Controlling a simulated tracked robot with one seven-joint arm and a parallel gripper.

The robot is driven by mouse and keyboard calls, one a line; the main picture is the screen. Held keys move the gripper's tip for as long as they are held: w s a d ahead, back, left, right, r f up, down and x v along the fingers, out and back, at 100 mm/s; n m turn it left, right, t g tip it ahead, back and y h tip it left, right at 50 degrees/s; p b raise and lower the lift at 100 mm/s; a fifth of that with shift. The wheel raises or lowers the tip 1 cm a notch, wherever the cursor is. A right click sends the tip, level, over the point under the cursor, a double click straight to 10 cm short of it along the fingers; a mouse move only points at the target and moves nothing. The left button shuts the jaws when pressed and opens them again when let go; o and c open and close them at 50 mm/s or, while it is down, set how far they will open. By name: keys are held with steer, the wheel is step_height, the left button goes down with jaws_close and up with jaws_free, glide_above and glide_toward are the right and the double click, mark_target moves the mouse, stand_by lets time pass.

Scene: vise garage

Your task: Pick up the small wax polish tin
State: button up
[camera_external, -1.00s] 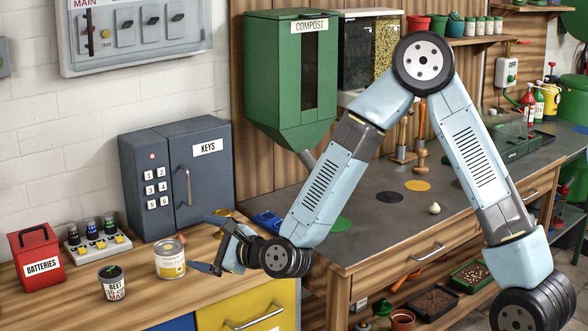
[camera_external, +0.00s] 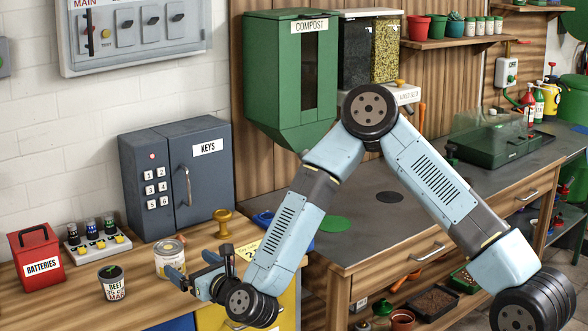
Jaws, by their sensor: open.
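My gripper (camera_external: 189,262) is open and low at the tin's right. One finger overlaps the lower front of the tin in the picture and the other is off to its right. The tin is not between the jaws as far as I can see. Whether a finger touches it I cannot tell.
The grey KEYS safe (camera_external: 180,180) is behind.

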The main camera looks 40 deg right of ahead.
mark_target(168, 250)
steer(key=w, duration=0.6)
steer(key=w+a, duration=0.1)
steer(key=w, duration=0.2)
steer(key=shift+w+f, duration=0.1)
steer(key=shift+w, duration=0.25)
steer(key=shift+c, duration=0.2)
steer(key=c, duration=1.1)
